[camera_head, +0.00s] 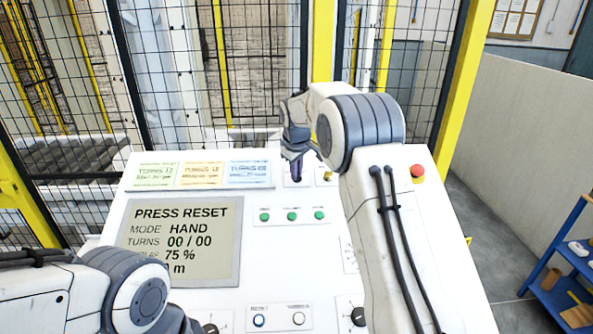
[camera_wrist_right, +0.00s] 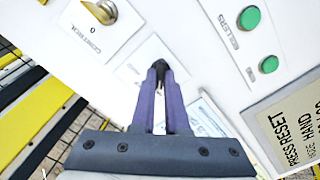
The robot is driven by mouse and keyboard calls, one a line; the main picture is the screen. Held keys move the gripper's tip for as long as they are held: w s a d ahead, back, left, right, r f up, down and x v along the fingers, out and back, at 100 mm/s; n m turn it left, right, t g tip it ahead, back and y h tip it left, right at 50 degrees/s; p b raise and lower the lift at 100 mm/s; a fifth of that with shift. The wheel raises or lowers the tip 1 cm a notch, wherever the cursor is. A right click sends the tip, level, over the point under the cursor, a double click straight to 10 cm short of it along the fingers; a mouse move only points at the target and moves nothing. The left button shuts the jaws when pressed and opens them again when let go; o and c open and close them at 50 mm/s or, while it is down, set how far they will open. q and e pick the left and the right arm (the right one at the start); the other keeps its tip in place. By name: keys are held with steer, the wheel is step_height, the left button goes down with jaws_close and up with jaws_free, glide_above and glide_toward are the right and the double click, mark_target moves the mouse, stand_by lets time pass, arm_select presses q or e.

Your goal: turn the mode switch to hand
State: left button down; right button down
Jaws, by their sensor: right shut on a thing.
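The mode switch shows in the right wrist view as a small black knob (camera_wrist_right: 161,65) on a white plate, mostly hidden between my fingertips. My right gripper (camera_wrist_right: 163,75) is shut on it, with its purple fingers reaching the panel. In the head view my right gripper (camera_head: 296,176) points down at the upper part of the white console, and the knob is hidden there. The switch's label and pointer direction cannot be read. The console display (camera_head: 183,240) reads "PRESS RESET", "MODE HAND" and "TURNS 00 / 00". My left arm shows at the lower left, but its gripper is out of view.
A brass key switch (camera_wrist_right: 102,12) marked "CONTROL" sits close to the gripped knob. Green buttons (camera_head: 292,216) are below it in the head view. A red emergency button (camera_head: 417,171) is at the right edge. A mesh fence (camera_head: 265,75) stands behind the console.

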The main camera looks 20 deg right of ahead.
steer(key=shift+w+r+n, duration=0.1)
steer(key=shift+n, duration=0.2)
steer(key=c, duration=0.9)
jaws_free()
steer(key=b+v, duration=0.2)
steer(key=v, duration=0.8)
steer(key=shift+a+r+b, duration=0.1)
steer(key=shift+r+b, duration=0.1)
steer(key=shift+b, duration=0.2)
